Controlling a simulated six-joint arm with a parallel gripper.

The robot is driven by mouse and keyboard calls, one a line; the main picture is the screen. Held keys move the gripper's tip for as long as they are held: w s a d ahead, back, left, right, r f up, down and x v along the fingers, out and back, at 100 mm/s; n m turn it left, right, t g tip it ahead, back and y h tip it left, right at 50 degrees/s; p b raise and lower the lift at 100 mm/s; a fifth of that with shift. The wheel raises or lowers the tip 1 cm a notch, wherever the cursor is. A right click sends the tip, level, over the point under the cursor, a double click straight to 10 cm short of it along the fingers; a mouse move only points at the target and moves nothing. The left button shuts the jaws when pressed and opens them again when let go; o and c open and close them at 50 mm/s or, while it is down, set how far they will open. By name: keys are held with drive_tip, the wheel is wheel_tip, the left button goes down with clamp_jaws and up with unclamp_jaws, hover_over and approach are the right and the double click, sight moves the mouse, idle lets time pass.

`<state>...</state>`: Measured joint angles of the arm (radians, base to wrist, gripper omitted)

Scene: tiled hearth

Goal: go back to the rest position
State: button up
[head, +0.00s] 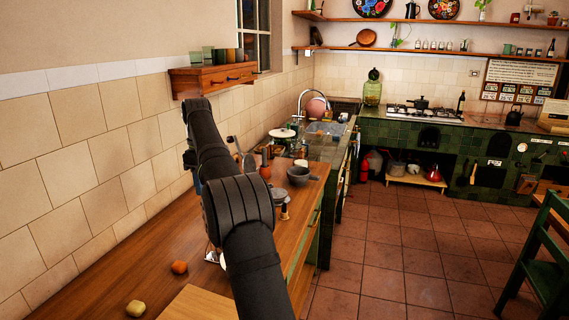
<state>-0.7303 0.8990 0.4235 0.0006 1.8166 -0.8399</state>
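My arm reaches up from the bottom of the head view over the wooden counter (125,283). It bends near the middle and runs up and to the left, in front of the tiled wall. My gripper cannot be made out; the far part of the arm is hidden behind its own links. Whether it holds anything does not show.
An orange lump (179,267) and a yellowish lump (135,308) lie on the counter's near left. A grey mortar (299,175) and other kitchenware crowd the counter beyond my arm. A wooden shelf (214,77) with cups juts from the wall. A green chair (545,262) stands right.

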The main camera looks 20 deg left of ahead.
wheel_tip(320, 180, down, 12)
wheel_tip(320, 180, up, 3)
drive_tip(key=shift+f, duration=0.1)
drive_tip(key=shift+r, duration=0.55)
drive_tip(key=shift+f, duration=0.15)
